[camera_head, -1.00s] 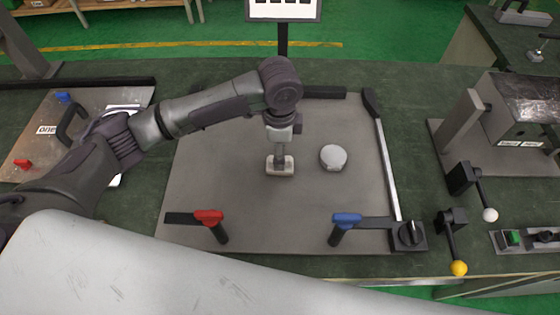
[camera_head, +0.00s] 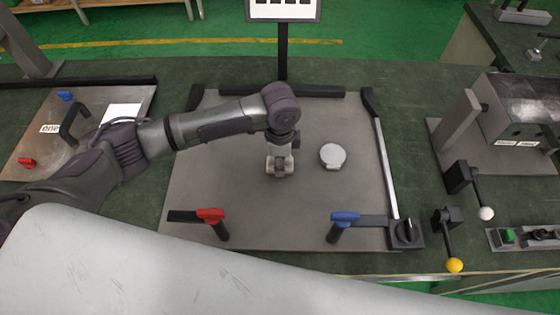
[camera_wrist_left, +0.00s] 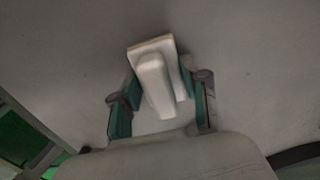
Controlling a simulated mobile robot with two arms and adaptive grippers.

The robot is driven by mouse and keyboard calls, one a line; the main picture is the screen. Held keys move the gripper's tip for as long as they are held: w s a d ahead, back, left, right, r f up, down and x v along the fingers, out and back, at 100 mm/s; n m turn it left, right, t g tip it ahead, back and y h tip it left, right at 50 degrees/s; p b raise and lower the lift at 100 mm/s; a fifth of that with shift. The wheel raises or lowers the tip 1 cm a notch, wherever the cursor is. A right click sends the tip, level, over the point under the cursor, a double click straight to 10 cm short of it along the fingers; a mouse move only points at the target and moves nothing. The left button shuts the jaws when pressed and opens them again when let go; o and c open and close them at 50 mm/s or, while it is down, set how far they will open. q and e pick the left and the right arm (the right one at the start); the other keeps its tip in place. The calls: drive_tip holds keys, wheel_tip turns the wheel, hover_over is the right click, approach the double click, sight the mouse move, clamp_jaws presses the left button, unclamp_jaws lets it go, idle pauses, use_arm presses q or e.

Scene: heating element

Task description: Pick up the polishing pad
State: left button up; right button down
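The polishing pad (camera_wrist_left: 156,72) is a pale block with a raised white handle. It lies on the grey plate (camera_head: 210,140) of the workbench. In the head view only its edge (camera_head: 270,173) shows beneath my left gripper (camera_head: 281,165). In the left wrist view my left gripper (camera_wrist_left: 161,97) has its two green-lined fingers spread on either side of the pad's handle. Gaps show between the handle and the fingers, so it is open around the handle. My right gripper is not in view.
A white round object (camera_head: 333,155) stands just right of the pad. A red-handled clamp (camera_head: 211,216) and a blue-handled clamp (camera_head: 345,219) stand at the plate's front edge. A metal bar (camera_head: 386,170) runs along the right side. The plate's front middle is free.

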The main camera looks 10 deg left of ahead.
use_arm(q)
drive_tip(key=c, duration=0.4)
drive_tip(key=shift+c, duration=0.2)
drive_tip(key=shift+r, duration=0.6)
wheel_tip(320, 180, up, 3)
drive_tip(key=shift+f+b, duration=0.1)
drive_tip(key=shift+b, duration=0.5)
drive_tip(key=d+r+b, duration=0.2)
drive_tip(key=d+r, duration=0.5)
drive_tip(key=d, duration=0.4)
drive_tip(key=shift+d+b, duration=0.3)
drive_tip(key=shift+d, duration=0.1)
drive_tip(key=o, duration=0.6)
drive_tip(key=c, duration=0.5)
